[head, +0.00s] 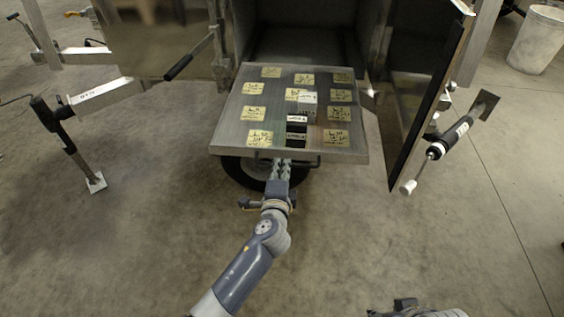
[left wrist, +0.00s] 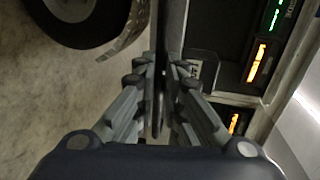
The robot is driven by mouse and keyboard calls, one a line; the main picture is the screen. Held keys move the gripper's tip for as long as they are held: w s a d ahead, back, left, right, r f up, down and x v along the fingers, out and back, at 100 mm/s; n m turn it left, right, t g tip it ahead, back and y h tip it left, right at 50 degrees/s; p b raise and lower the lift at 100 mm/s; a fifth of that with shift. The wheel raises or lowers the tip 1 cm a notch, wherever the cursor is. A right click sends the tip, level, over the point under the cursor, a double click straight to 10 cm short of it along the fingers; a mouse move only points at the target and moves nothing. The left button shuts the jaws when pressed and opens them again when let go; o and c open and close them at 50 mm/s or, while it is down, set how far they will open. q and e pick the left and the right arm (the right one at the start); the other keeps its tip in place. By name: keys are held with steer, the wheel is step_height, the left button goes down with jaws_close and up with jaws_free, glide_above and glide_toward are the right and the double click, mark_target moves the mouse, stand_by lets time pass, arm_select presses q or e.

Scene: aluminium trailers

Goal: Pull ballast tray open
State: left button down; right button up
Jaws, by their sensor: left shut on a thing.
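The ballast tray (head: 229,130) is a flat metal tray that sticks out of the open trailer compartment (head: 305,45) toward me. Yellow notes with handwriting lie over its top. A thin bar handle (head: 262,161) runs along its front edge. My left gripper (head: 281,165) reaches up from below to the middle of this front edge and is shut on the handle. In the left wrist view the two fingers (left wrist: 160,75) close around a thin dark bar, and the fingertips partly hide it. Only a bit of my right arm shows at the bottom edge of the head view; its fingers do not show.
White and black small boxes (head: 297,128) stand on the tray. A wheel (head: 240,174) is under it. An open door (head: 428,100) hangs at the right, with a jack-like tool (head: 437,150) beyond it. A jack stand (head: 62,140) is at the left. The front floor is clear.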

arm_select(q)
steer(key=shift+s+f, duration=0.25)
steer(key=shift+s, duration=0.3)
arm_select(e)
steer(key=shift+s, duration=0.1)
arm_select(q)
steer(key=c, duration=2)
jaws_free()
steer(key=shift+s, duration=0.1)
steer(key=shift+o, duration=0.2)
steer(key=shift+r, duration=0.15)
arm_select(e)
steer(key=shift+s+r, duration=0.1)
steer(key=shift+s, duration=0.05)
